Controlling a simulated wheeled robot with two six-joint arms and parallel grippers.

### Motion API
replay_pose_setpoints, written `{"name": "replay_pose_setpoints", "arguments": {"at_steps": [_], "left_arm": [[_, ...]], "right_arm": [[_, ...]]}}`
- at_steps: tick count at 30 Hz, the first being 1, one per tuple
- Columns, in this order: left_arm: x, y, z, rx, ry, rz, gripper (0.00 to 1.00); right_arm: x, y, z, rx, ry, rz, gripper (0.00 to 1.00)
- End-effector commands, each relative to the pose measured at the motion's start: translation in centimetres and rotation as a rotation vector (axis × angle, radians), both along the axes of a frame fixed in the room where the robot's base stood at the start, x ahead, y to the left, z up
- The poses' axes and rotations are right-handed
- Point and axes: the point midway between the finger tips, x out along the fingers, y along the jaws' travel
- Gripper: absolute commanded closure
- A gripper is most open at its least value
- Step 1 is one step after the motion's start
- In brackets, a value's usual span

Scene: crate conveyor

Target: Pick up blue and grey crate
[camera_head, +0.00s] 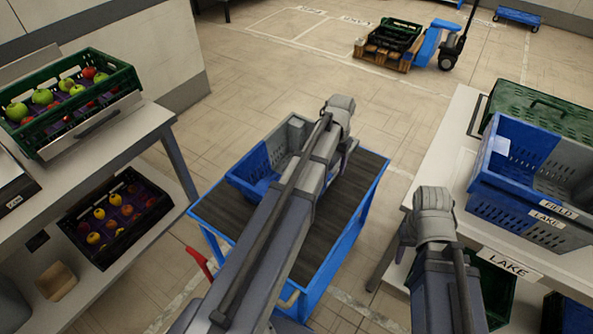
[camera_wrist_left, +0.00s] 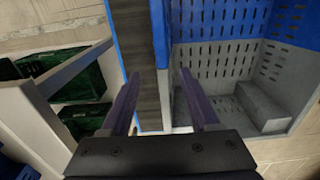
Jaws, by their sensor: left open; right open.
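A blue and grey crate (camera_head: 247,184) sits on the blue cart, partly hidden behind my left arm. My right gripper (camera_head: 404,240) is open and empty, left of the right-hand table. Another blue and grey crate (camera_head: 500,206), labelled FIELD and LAKE, stands on that table.
The cart (camera_head: 340,222) has a dark ribbed top, bare right of the crate. A green lidded crate (camera_head: 540,112) is on the right table. A shelf at left holds a green crate (camera_head: 62,130) and a dark crate (camera_head: 120,240) of fruit. Open floor lies behind the cart.

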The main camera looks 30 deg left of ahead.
Motion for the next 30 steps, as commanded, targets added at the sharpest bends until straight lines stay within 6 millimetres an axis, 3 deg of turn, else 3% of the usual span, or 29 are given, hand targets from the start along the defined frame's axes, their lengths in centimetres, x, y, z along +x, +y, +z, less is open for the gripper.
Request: {"name": "replay_pose_setpoints", "arguments": {"at_steps": [8,21,30], "left_arm": [[0.0,0.1,-0.8,0.0,0.0,0.0,0.39],[0.4,0.5,-5.5,0.0,0.0,0.001,0.39],[0.4,0.5,-5.5,0.0,0.0,0.0,0.39]], "right_arm": [[0.0,0.0,-0.8,0.0,0.0,0.0,0.5],[0.0,0.0,-5.5,0.0,0.0,0.001,0.5],[0.0,0.0,-5.5,0.0,0.0,0.001,0.5]]}}
